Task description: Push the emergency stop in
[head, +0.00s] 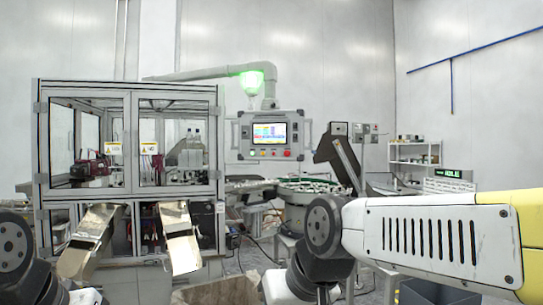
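The control panel (270,136) hangs from an overhead arm at the middle of the head view, with a lit screen (269,133). A small red button (287,153), which looks like the emergency stop, sits at the right of the button row under the screen. It is too small to tell whether it is pressed in. Parts of both my arms show low in the view, at the left edge and at the right, well in front of the panel. Neither gripper's fingers are in view.
A glazed machine cabinet (130,150) with two metal chutes (180,238) stands at the left. A green lamp (251,82) glows above the panel. A round feeder (305,192) and an inclined conveyor (345,160) stand right of centre. Shelving (414,153) is at the back right.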

